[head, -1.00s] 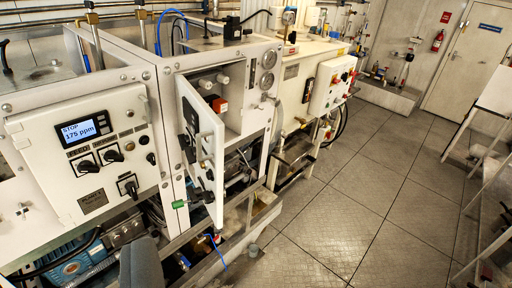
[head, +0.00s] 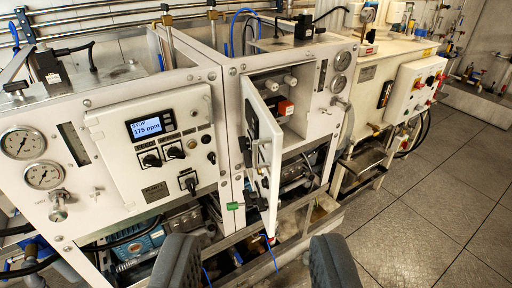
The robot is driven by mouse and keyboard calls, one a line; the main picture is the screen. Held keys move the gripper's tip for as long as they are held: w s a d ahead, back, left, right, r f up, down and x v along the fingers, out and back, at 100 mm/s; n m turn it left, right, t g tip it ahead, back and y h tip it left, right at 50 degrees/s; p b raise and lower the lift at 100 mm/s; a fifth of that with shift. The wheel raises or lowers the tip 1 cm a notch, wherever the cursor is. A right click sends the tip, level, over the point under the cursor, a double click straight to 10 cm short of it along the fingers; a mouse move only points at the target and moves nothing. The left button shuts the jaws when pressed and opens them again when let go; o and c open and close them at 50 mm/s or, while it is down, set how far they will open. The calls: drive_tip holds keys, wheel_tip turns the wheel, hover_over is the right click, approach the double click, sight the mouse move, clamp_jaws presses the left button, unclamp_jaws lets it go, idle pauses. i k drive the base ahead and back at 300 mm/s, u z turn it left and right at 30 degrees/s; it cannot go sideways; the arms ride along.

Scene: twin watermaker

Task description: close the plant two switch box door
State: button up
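The white switch box door (head: 268,172) stands open in the middle of the head view. It is hinged at its left side and swung out toward me, so I see it almost edge-on, with dark switches on its front face. The open switch box (head: 297,128) behind it shows pale fittings and a red-orange part inside. My gripper (head: 255,246) is at the bottom of the view, its two dark fingers wide apart and empty. It appears below and in front of the door, not touching it. No plant number is readable on this box.
On the left, a closed control panel (head: 155,140) shows 175 ppm, with gauges (head: 33,158) beside it. A green-tipped part (head: 233,206) sticks out near the door's lower left. Blue tubing hangs below. Open floor (head: 440,190) lies to the right.

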sight(267, 146)
drive_tip(key=z, duration=0.05)
drive_tip(key=i, duration=0.95)
drive_tip(key=u, duration=1.75)
drive_tip(key=k, duration=0.85)
drive_tip(key=z, duration=0.7)
drive_tip(key=i, duration=0.5)
